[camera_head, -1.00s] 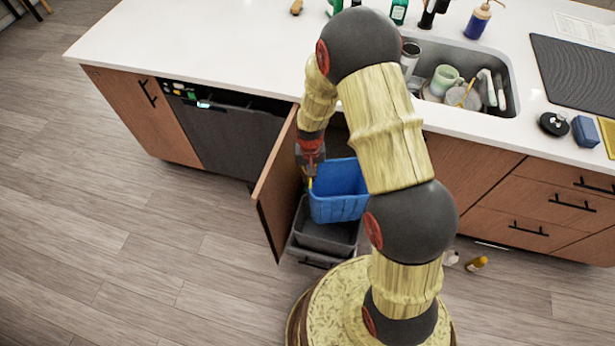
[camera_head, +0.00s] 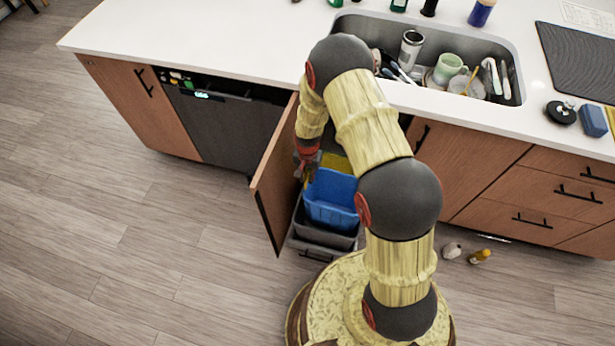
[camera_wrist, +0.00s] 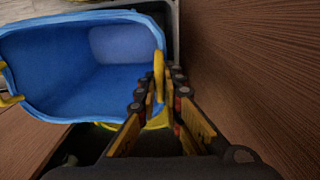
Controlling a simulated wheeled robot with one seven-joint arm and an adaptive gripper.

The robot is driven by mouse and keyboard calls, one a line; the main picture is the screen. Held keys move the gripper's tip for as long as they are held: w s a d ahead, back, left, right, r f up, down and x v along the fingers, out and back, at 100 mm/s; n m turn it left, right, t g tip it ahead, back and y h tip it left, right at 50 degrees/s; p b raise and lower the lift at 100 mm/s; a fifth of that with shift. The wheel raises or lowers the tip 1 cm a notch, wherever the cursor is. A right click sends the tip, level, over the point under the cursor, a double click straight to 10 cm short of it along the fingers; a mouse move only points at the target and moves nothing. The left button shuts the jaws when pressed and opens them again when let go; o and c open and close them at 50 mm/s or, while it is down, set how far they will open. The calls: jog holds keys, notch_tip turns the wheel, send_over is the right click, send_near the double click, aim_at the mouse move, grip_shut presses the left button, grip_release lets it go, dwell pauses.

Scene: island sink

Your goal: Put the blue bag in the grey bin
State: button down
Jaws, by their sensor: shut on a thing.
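The blue bag (camera_head: 332,200) is open-topped with yellow handles. In the head view its lower part is at the mouth of the grey bin (camera_head: 322,236), which stands pulled out under the counter. I cannot tell if the bag rests on the bin's bottom. My gripper (camera_head: 305,176) is at the bag's left edge, partly hidden by the arm. In the wrist view my gripper (camera_wrist: 163,88) is shut on a yellow handle at the right side of the blue bag (camera_wrist: 85,70); its other handle shows at the left edge.
An open wooden cabinet door (camera_head: 275,180) stands close to the left of my gripper and bin. The sink (camera_head: 480,38) above holds dishes. A yellow bottle (camera_head: 480,256) and a small pale item (camera_head: 452,250) lie on the floor at right. The left floor is clear.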

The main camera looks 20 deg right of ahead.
jog(key=shift+f+b, duration=1.15)
jog(key=shift+f, duration=0.9)
jog(key=c, duration=1.8)
grip_release()
jog(key=shift+c, duration=0.2)
notch_tip(320, 180, up, 12)
